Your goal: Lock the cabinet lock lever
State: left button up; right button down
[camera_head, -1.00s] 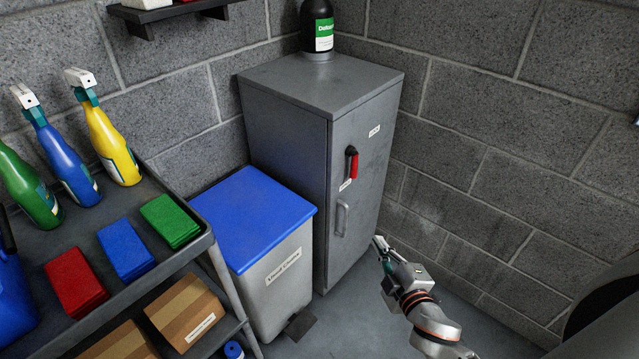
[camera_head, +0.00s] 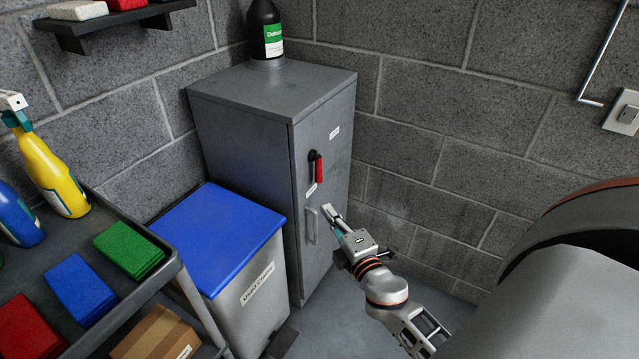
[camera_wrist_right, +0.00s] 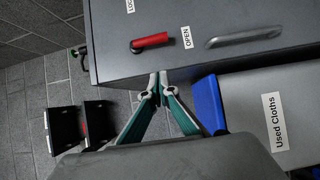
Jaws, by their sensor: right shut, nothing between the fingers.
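The grey cabinet (camera_head: 243,137) stands in the corner. Its red lock lever (camera_head: 319,167) hangs down from a dark pivot on the front door, toward the OPEN label (camera_head: 311,190). A second label (camera_head: 334,132), the lock one, sits above and right of the pivot. In the right wrist view the lever (camera_wrist_right: 151,41) lies sideways beside the OPEN label (camera_wrist_right: 187,37). My right gripper (camera_head: 328,212) is in front of the door, below the lever and near the door handle (camera_head: 311,224). Its fingertips (camera_wrist_right: 158,76) are together, empty and apart from the lever. My left gripper is out of view.
A blue-lidded Used Cloths bin (camera_head: 216,235) stands left of the cabinet. A cart (camera_head: 145,295) with coloured cloths and spray bottles is at the left. A dark bottle (camera_head: 265,32) stands on the cabinet. Block wall closes off the right; floor is free before the cabinet.

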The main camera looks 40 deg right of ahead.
send_near(320, 183)
jog(key=w+a+r, duration=0.3)
jog(key=w+a, duration=0.1)
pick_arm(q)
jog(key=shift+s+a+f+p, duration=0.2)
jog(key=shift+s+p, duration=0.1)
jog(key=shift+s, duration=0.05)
pick_arm(e)
jog(key=shift+w+d+f, duration=0.1)
jog(key=shift+w+d, duration=0.7)
jog(key=shift+d, duration=0.15)
jog(key=shift+w+d+f, duration=0.1)
jog(key=shift+w+d, duration=0.65)
jog(key=shift+d, duration=0.2)
